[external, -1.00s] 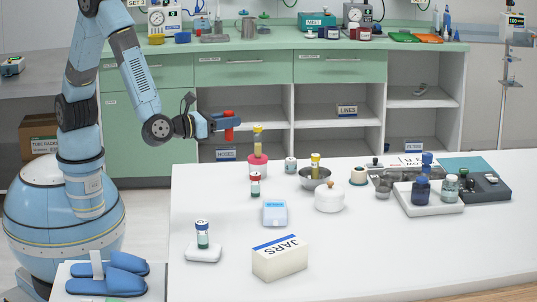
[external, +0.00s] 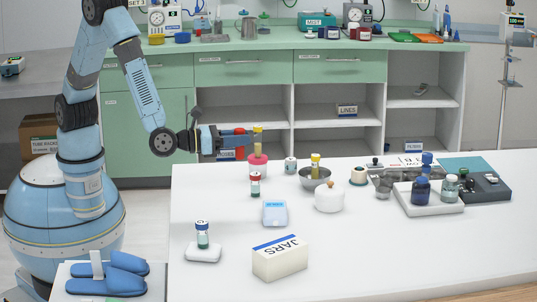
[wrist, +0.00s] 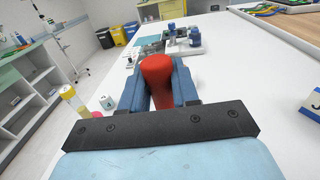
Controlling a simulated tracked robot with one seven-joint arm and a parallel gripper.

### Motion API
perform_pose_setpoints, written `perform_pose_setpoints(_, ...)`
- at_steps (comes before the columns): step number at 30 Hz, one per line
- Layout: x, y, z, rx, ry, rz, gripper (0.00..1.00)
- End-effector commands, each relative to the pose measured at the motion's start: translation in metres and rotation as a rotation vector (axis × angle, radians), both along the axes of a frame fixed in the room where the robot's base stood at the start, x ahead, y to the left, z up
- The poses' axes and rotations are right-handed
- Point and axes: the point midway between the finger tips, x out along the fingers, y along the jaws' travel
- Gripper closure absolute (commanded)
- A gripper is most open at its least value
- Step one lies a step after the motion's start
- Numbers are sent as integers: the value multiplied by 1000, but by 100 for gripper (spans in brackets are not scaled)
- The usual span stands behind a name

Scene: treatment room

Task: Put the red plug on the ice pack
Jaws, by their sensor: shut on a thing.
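The red plug (wrist: 158,80) is held between the blue fingers of my gripper (wrist: 160,66) in the wrist view, with its rounded end up. In the external view my gripper (external: 242,142) is above and behind the far left edge of the table, and the red plug (external: 240,152) shows partly between its fingers. A small pale blue block (external: 274,213) lies on the table, lower and to the right of my gripper; it looks like the ice pack, but I cannot be sure. Nothing visible lies on its top.
A red-capped vial (external: 255,185), a steel bowl (external: 316,178), a white round pot (external: 329,200) and the JARS box (external: 281,258) stand around the pale blue block. The front right tabletop is clear.

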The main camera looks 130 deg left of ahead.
Motion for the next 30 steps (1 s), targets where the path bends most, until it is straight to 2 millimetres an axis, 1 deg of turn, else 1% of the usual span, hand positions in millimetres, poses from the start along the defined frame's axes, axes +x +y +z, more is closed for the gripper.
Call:
perform_pose_setpoints(1,11,2,-6,0,0,2,98)
perform_pose_setpoints(10,70,8,-33,0,0,2,98)
perform_pose_setpoints(15,90,10,-59,1,2,2,98)
perform_pose_setpoints(18,100,11,-71,1,1,1,98)
perform_pose_setpoints(21,107,11,-79,1,1,1,98)
perform_pose_setpoints(27,112,12,-86,0,0,1,98)
perform_pose_setpoints(30,116,13,-95,1,2,2,98)
